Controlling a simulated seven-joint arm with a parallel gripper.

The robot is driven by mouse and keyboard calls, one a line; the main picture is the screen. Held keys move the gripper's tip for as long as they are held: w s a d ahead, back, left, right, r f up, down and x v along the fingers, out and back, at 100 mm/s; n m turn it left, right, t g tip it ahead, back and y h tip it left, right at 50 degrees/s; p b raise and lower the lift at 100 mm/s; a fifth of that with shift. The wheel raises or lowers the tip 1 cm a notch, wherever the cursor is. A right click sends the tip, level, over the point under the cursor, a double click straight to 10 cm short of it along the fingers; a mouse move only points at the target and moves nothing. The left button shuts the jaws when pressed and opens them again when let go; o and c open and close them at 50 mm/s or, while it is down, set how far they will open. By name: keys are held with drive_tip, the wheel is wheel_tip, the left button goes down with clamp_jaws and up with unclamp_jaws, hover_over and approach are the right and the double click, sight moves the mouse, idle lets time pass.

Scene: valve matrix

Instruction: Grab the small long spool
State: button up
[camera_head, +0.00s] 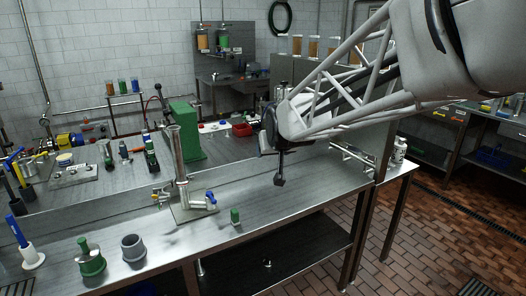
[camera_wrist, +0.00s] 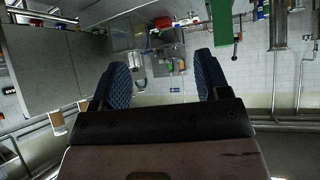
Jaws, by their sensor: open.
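My gripper (camera_head: 280,180) hangs above the metal bench, right of the valve stand. In the wrist view my gripper (camera_wrist: 161,62) shows two blue-padded fingers spread apart, with nothing between them. Several small parts stand along the bench's front: a small green piece (camera_head: 235,216), a grey flanged cylinder (camera_head: 133,248), a green-based part with a metal stem (camera_head: 91,261) and a white-based part with a blue top (camera_head: 18,232). I cannot tell which of these is the small long spool. My gripper is apart from all of them.
A metal valve stand (camera_head: 180,165) with a blue handle rises upright from the bench (camera_head: 265,215). A green press (camera_head: 187,130) stands behind it. A white bottle (camera_head: 398,151) stands at the right end. The bench is clear below and right of my gripper.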

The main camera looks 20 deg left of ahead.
drive_tip(key=w+a+f+n+y, duration=0.1)
drive_tip(key=w+a+n+y, duration=0.2)
drive_tip(key=a, duration=1.3)
drive_tip(key=t+y, duration=0.1)
drive_tip(key=y, duration=0.1)
approach(177, 142)
drive_tip(key=x, duration=0.4)
drive_tip(key=shift+s+a+f, duration=0.15)
drive_tip(key=shift+s+a, duration=0.1)
drive_tip(key=shift+a, duration=0.1)
drive_tip(key=shift+w+f, duration=0.1)
drive_tip(key=shift+x, duration=1.2)
drive_tip(key=shift+w+a, duration=0.1)
drive_tip(key=shift+w, duration=0.05)
drive_tip(key=shift+w+x, duration=0.25)
drive_tip(key=shift+x, duration=2.05)
